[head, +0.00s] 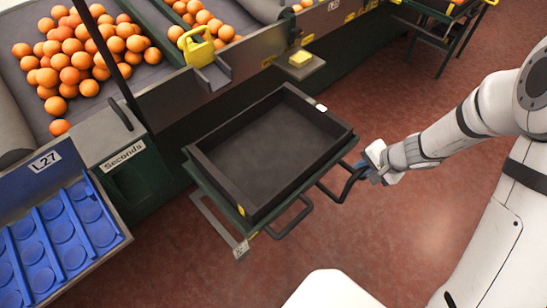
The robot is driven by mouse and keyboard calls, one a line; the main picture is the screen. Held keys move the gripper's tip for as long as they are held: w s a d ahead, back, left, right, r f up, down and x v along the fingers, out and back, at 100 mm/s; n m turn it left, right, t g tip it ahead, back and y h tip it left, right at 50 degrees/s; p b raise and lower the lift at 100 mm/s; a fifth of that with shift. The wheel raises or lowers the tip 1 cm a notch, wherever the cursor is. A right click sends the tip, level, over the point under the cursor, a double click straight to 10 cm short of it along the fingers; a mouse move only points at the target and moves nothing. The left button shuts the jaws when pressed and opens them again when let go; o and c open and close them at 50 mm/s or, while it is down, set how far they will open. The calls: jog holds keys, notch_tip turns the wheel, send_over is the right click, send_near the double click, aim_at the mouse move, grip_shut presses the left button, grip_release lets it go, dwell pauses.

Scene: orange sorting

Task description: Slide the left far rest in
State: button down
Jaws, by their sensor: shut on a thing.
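A green-framed pull-out rest (205,177) stands out from the sorting line, over the floor. A shallow black tray (318,118) sits on it and looks empty. Two dark loop handles show on its near right side: a nearer handle (290,220) and a farther handle (343,188). My gripper (364,171) reaches in from the right and is shut on the farther handle. The fingers partly hide that handle's end. A small label (240,250) on the rest's near corner is too small to read.
Oranges (75,60) lie on the belt at upper left. A "Seconds" sign (123,154) marks the line's side. A blue cupped tray labelled L27 (60,240) stands at left. A yellow scoop-like item (197,45) and a yellow block (300,58) sit on the line. Red floor is clear around the rest.

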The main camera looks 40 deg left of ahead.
aim_at(338, 144)
jog(key=shift+a, duration=0.1)
jog(key=shift+w+a+p, duration=0.15)
jog(key=shift+a+p, duration=0.05)
jog(key=shift+a, duration=1.55)
jog(key=shift+w+a+p, duration=0.15)
jog(key=shift+a+p, duration=0.05)
jog(key=shift+a, duration=1.5)
jog(key=shift+w+a+p, duration=0.15)
jog(key=shift+a+p, duration=0.05)
jog(key=shift+a, duration=1.55)
jog(key=c, duration=1)
grip_release()
notch_tip(338, 144, up, 7)
jog(key=p, duration=0.4)
jog(key=shift+p, duration=0.4)
